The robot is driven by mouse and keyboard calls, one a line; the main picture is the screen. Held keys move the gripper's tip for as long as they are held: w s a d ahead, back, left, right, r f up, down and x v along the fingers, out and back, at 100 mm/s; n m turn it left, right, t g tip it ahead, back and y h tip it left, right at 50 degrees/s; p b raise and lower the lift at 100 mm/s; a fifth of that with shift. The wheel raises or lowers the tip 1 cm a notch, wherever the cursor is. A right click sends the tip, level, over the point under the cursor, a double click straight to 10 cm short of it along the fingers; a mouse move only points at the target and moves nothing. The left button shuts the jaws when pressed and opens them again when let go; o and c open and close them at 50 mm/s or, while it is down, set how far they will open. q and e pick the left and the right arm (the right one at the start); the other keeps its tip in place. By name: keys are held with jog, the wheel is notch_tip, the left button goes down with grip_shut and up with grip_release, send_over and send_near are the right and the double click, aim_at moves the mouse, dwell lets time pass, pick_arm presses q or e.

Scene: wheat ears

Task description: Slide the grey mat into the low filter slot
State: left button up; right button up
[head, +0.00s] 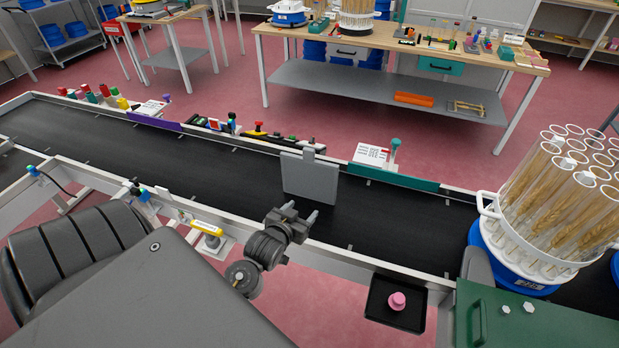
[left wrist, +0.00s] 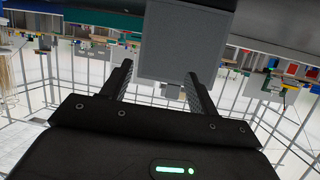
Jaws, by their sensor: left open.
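The grey mat (head: 310,178) looks like a flat, square, stiff panel with a small tab on its top edge. It stands upright over the black conveyor, near the far rail. In the left wrist view the grey mat (left wrist: 186,40) fills the top middle, beyond the fingers. My left gripper (head: 300,217) is open and empty, over the conveyor's near side, in front of the mat and apart from it. In the left wrist view the two fingers (left wrist: 160,85) are spread wide. I cannot make out a low filter slot. My right gripper is not in view.
The black conveyor belt (head: 215,160) runs across, with rails and small devices along both sides. A white rack of glass tubes with wheat ears (head: 560,200) stands at the right. A black tray (head: 380,315) with a pink knob and a green box (head: 540,325) are near front right.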

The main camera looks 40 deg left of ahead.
aim_at(308, 152)
pick_arm(q)
jog(key=w+a+r+t+y, duration=0.1)
jog(key=w+a+r, duration=0.1)
jog(key=w, duration=0.1)
jog(key=w+a+r+n+t+p, duration=0.1)
jog(key=w+a+r, duration=0.2)
jog(key=w+a+r+t+y+p, duration=0.1)
jog(key=w+a+r, duration=0.1)
jog(key=w+r, duration=0.1)
jog(key=shift+w+a+n+y, duration=0.2)
jog(key=shift+a+n+y, duration=0.05)
jog(key=shift+n+y, duration=0.05)
jog(key=p+x, duration=0.1)
jog(key=x, duration=0.3)
jog(key=shift+w+f, duration=0.15)
jog(key=shift+w, duration=0.05)
grip_shut()
